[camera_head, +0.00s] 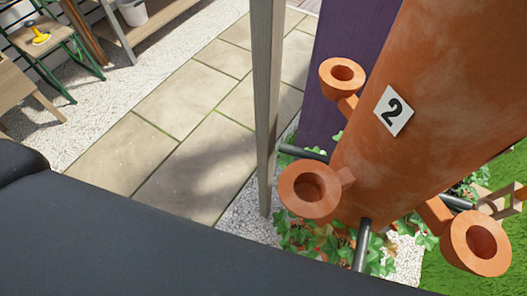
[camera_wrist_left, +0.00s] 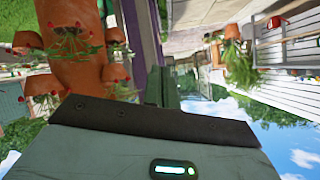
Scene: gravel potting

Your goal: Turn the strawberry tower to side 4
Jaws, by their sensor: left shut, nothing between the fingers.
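The strawberry tower (camera_head: 420,80) is a tilted-looking terracotta column at the right of the head view. A white plate with the number 2 (camera_head: 394,111) faces me. Terracotta cups stick out from it, one at the front left (camera_head: 309,188). Dark bars (camera_head: 362,245) stick out low around its base. In the left wrist view the tower (camera_wrist_left: 78,70) is upside down, with red-fruited plants in its cups. My left gripper (camera_wrist_left: 160,118) shows there as a grey-green housing with a dark edge, shut and empty, apart from the tower. My right gripper is not in view.
A wooden post (camera_head: 266,100) and a purple panel (camera_head: 345,60) stand beside the tower. Leafy plants (camera_head: 310,237) ring its foot. Stone paving (camera_head: 190,110) is clear to the left. A green-framed chair (camera_head: 45,40) stands at the upper left.

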